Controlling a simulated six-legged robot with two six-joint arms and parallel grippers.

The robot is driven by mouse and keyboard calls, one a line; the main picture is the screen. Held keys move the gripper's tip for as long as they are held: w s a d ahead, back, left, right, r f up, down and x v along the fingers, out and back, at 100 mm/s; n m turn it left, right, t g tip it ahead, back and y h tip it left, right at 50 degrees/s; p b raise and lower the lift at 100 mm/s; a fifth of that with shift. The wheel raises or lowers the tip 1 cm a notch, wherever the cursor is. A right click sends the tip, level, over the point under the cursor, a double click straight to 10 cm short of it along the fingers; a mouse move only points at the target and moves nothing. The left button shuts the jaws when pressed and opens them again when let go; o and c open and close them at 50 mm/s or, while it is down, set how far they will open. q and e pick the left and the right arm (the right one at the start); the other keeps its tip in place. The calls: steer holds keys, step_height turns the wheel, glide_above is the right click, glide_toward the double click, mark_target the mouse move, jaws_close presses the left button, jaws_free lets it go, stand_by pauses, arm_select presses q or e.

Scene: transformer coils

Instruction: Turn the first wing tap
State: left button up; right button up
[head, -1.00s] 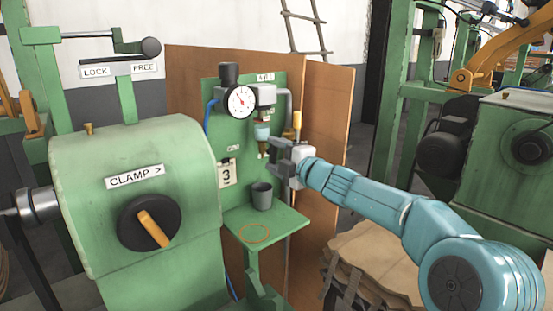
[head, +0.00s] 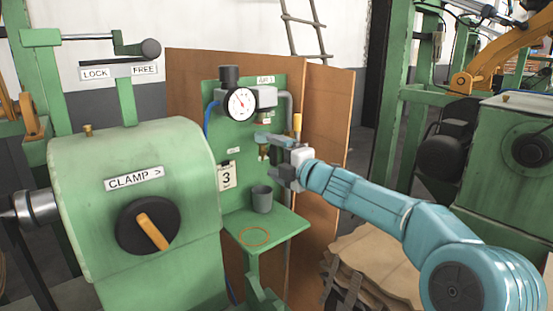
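A green panel (head: 210,125) carries a pressure gauge (head: 240,102), a grey block (head: 265,97) and, below that, a small brass fitting (head: 263,153). A flat blue-grey bar (head: 268,138) lies sideways just above the fitting. It looks like the tap's wing, but it overlaps my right gripper and I cannot be sure. My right gripper (head: 274,158) is at the fitting, coming in from the right. Its fingers are small and partly merge with the bar, so I cannot tell whether they grip it. My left gripper is out of view.
A grey cup (head: 262,199) stands on the green shelf (head: 285,224) below, beside an orange ring mark (head: 254,236). A yellow handle (head: 297,121) stands right of the fitting. A green machine with a clamp knob (head: 147,226) fills the left. Brown boards (head: 330,120) stand behind.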

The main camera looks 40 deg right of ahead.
steer(key=s+d+b, duration=0.1)
steer(key=s, duration=1.5)
steer(key=shift+s, duration=0.2)
steer(key=shift+d, duration=0.15)
